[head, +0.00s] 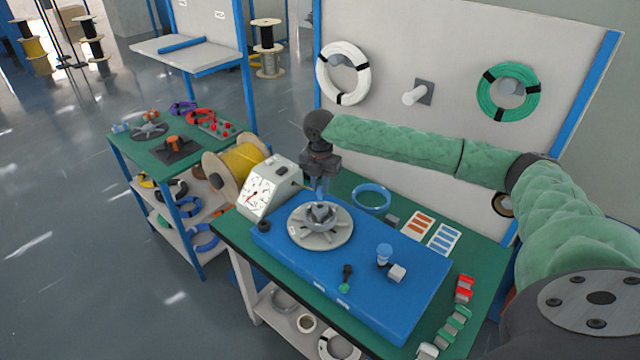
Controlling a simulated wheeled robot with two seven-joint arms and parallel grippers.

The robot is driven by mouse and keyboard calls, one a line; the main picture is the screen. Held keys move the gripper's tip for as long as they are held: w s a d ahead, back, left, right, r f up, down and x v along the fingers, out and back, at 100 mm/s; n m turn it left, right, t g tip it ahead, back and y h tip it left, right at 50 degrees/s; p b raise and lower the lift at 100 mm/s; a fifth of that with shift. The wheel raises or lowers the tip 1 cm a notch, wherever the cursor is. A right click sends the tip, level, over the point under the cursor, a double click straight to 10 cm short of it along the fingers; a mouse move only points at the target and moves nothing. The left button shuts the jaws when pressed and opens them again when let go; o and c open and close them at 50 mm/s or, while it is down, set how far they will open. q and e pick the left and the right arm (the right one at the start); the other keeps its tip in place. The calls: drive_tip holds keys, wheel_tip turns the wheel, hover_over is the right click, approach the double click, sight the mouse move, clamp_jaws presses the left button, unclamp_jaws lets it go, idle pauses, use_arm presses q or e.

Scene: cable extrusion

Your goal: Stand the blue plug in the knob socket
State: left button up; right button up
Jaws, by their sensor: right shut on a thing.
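My right gripper (320,184) points down over the grey spoked disc (333,240), which has a raised hub (322,214) at its middle. It is shut on a narrow bluish piece that looks like the blue plug, mostly hidden by the jaws. The piece is upright and just above or in the hub; I cannot tell whether it is seated. The disc lies on a blue slab (300,274). A small blue-topped piece (384,250) stands on the slab to the right. My left gripper is not in view.
A white dial box (262,190) and a yellow cable spool (240,160) stand left of the disc. A blue ring (371,197) lies behind it.

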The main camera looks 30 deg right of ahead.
sight(320, 194)
drive_tip(key=shift+f, duration=1.8)
drive_tip(key=shift+f+p, duration=0.45)
drive_tip(key=o, duration=0.8)
wheel_tip(320, 194, up, 8)
drive_tip(key=p, duration=0.7)
